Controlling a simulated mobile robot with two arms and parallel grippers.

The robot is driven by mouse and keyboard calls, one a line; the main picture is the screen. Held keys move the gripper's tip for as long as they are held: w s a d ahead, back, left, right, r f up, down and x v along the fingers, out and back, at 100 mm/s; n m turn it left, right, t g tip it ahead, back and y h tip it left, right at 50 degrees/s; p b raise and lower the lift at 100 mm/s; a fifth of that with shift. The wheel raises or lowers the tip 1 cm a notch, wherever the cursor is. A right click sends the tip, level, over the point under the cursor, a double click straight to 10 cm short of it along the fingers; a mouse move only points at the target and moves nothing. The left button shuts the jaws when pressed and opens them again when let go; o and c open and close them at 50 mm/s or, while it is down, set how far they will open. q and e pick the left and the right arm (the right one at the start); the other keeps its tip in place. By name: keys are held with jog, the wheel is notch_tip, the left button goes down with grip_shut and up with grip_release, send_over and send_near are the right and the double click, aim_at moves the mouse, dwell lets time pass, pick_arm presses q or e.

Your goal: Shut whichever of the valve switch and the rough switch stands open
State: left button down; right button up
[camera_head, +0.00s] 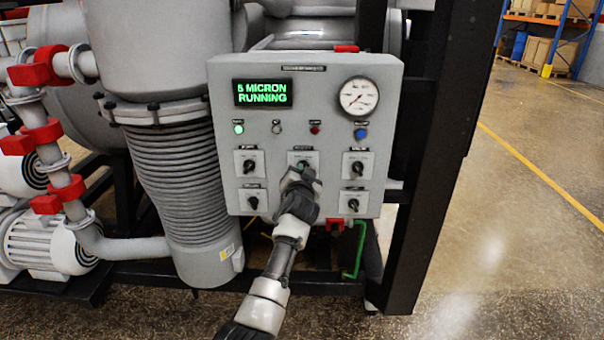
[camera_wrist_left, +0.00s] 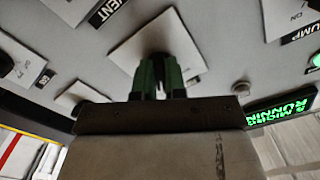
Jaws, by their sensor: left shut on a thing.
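My left gripper (camera_head: 300,170) reaches up from below to the grey control panel (camera_head: 222,130). Its green fingertips (camera_wrist_left: 163,75) are shut on the dark knob of the top-middle switch, on a light plate (camera_wrist_left: 130,50). The fingers and wrist hide most of this knob, so its angle cannot be read. Other black knobs sit around it: top left (camera_head: 249,166), top right (camera_head: 357,167), bottom left (camera_head: 253,202) and bottom right (camera_head: 353,204). Their labels are too small to read in the head view, so I cannot tell which are valve and rough. My right gripper is out of view.
The green display (camera_head: 263,93) reads "5 MICRON RUNNING". A round gauge (camera_head: 359,97) is at the panel's upper right. A black frame post (camera_head: 430,160) stands right of the panel, and a ribbed grey column (camera_head: 185,180) left. Open floor (camera_head: 530,220) lies to the right.

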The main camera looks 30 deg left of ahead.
pick_arm(q)
jog(key=shift+w+d+f+n+b, duration=0.1)
jog(key=shift+n+b, duration=1.7)
jog(key=shift+n, duration=1.2)
jog(key=shift+w+d+n+b, duration=0.1)
jog(key=shift+n+b, duration=1.65)
jog(key=shift+n, duration=1.25)
jog(key=c, duration=1.2)
grip_release()
jog(key=shift+s, duration=0.1)
